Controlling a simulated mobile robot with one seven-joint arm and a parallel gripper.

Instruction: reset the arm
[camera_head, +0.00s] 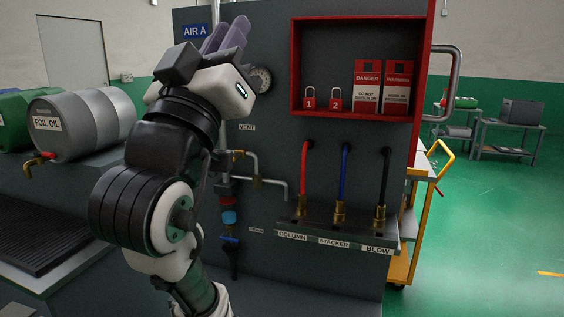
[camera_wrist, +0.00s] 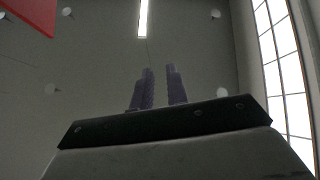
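My arm rises through the left middle of the head view, bent at the elbow. My gripper (camera_head: 229,30) is at its top, pointing up in front of the dark panel. The purple-grey fingers also show in the wrist view (camera_wrist: 159,72), pointing up at the ceiling with a clear gap between them. Nothing is between the fingers, so my gripper is open and empty.
A dark panel (camera_head: 270,195) stands close behind my arm, with a gauge (camera_head: 261,79), pipes and hoses. A red lockout box (camera_head: 425,60) holds two padlocks and tags. Drums (camera_head: 84,124) lie at left. A yellow-framed trolley (camera_head: 402,268) stands right, beside open green floor.

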